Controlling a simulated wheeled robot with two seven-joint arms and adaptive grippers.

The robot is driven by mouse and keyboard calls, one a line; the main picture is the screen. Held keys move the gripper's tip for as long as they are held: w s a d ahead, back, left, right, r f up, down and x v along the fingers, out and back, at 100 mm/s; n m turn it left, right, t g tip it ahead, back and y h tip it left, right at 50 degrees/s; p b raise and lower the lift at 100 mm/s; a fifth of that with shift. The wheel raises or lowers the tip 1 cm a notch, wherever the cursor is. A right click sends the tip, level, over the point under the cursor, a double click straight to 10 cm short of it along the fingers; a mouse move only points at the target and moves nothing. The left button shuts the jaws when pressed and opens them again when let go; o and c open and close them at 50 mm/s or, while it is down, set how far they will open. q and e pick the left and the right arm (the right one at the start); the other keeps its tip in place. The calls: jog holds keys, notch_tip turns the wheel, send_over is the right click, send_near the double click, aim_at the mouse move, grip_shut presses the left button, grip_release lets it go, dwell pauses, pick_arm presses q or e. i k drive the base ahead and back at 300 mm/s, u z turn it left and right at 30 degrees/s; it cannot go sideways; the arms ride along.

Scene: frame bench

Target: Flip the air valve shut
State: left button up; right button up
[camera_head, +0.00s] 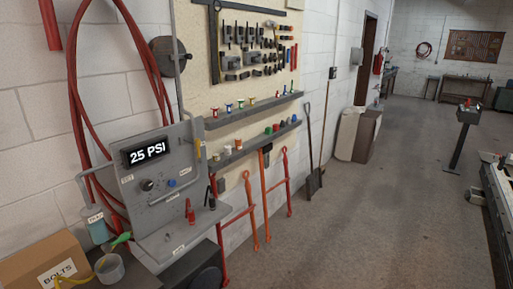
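A grey air station panel (165,165) stands at the left against the white wall, with a display (147,152) reading 25 PSI. Below the display are a dark round knob (147,185) and a blue button (171,183). A small red lever or fitting (190,212) stands on the panel's lower shelf, with a black upright part (211,192) to its right. The labels on the panel are too small to read, so I cannot tell for sure which part is the air valve or how it is set. Neither of my grippers shows in this view.
Red hoses (78,120) hang left of the panel. A cardboard box (45,262) marked BOLTS and a grey cup (109,268) are at the lower left. Orange and red long-handled tools (267,200) lean below the wall shelves (250,107). The floor (370,225) to the right is open.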

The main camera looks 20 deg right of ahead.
aim_at(198, 149)
jog(key=z, duration=0.25)
jog(key=k, duration=1.3)
jog(key=z, duration=0.8)
jog(key=i, duration=0.9)
jog(key=z, duration=0.95)
jog(key=i, duration=1.15)
jog(key=u, duration=0.55)
jog(key=i, duration=0.95)
jog(key=u, duration=1.35)
jog(key=i, duration=0.3)
jog(key=u, duration=0.1)
